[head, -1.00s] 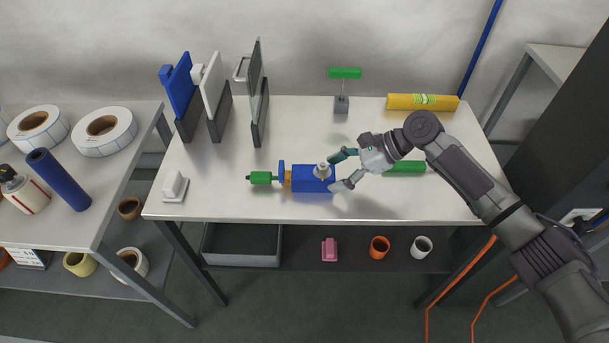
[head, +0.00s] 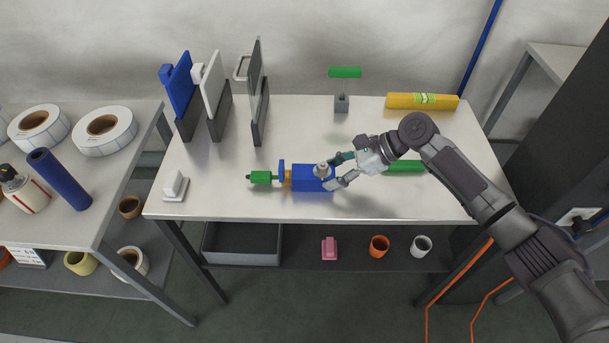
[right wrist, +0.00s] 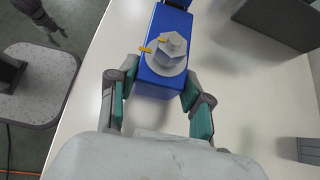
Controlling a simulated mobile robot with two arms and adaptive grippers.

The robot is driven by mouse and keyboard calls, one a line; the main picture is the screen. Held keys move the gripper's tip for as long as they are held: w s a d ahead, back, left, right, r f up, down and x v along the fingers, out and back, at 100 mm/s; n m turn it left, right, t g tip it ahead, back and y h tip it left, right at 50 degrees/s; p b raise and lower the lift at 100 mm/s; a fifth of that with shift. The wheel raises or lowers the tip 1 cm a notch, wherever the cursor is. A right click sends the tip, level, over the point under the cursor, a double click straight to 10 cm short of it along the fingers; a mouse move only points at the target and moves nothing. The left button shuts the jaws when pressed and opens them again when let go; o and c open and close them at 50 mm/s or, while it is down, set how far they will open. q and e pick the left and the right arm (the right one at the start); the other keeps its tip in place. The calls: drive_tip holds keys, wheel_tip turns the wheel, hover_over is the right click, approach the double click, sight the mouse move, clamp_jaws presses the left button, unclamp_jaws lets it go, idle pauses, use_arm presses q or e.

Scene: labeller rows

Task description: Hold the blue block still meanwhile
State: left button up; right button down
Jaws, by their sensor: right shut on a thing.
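The blue block (head: 308,184) lies on the white table, with a pale hex-headed fitting (head: 321,170) on its top; block (right wrist: 158,88) and fitting (right wrist: 173,50) also show in the right wrist view. At the block's left end are an orange collar (head: 288,177), a blue plate (head: 281,172) and a green handle (head: 261,177). My right gripper (head: 336,172) is shut on the block's right end, one finger on each side. A dark shape at the upper left of the right wrist view looks like my left gripper (right wrist: 55,36), away from the table; its jaws are unclear.
Upright blue (head: 181,86), white (head: 212,82) and grey (head: 257,85) panels stand at the back left. A green bar (head: 406,166) lies behind my right gripper. The front right is clear.

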use_arm(q)
drive_tip(key=shift+r+p, duration=0.6)
idle(0.7)
